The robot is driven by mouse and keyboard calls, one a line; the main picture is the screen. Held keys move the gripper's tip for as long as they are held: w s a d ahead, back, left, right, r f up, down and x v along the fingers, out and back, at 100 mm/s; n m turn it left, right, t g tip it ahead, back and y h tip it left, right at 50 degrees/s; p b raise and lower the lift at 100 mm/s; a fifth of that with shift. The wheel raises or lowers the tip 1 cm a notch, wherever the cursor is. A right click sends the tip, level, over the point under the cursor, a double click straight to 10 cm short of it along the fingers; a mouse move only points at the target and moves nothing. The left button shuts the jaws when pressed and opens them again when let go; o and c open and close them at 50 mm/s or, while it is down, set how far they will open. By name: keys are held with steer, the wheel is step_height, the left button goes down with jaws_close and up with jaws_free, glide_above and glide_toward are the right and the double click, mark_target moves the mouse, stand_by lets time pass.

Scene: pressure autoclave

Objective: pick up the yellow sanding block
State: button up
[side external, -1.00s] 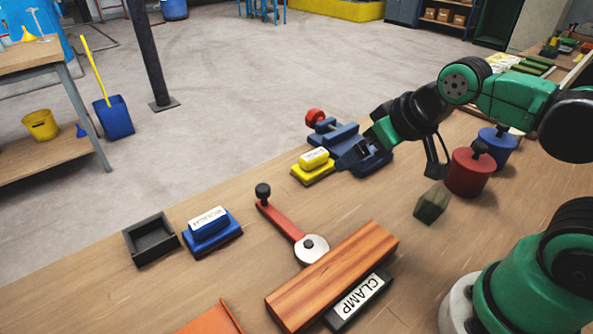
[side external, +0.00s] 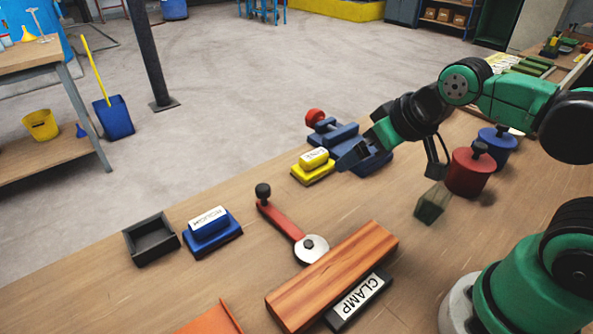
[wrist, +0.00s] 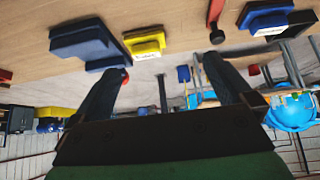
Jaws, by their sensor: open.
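The yellow sanding block (side external: 312,174), with a white label on its upper part, rests on the wooden bench beside the blue vise-like tool. The yellow block (wrist: 146,47) shows there beyond the fingertips, between the finger directions and nearer the left one. The gripper is apart from the block in the wrist view.
The blue tool (side external: 375,163) with a red knob lies close behind and right of the block. A blue sanding block (side external: 214,238), a dark tray (side external: 151,243), a red lever (side external: 280,219), a wooden bar (side external: 334,272) and a red canister (side external: 468,174) share the bench.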

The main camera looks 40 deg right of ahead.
steer(key=n+g+y, duration=0.3)
steer(key=n+g, duration=0.3)
steer(key=n, duration=0.7)
glide_above(315, 154)
steer(key=s, duration=0.2)
step_height(315, 154, down, 3)
steer(key=f+n, duration=0.1)
steer(key=w+f+n, duration=0.1)
steer(key=w+d+f+n+g+y, duration=0.1)
steer(key=f+n, duration=0.1)
steer(key=shift+d+f+n+y, duration=0.15)
steer(key=shift+f+n+y, duration=0.15)
steer(key=shift+f+n, duration=0.3)
steer(key=shift+x, duration=2.7)
steer(key=c, duration=1.4)
step_height(315, 154, up, 20)
steer(key=shift+r, duration=0.1)
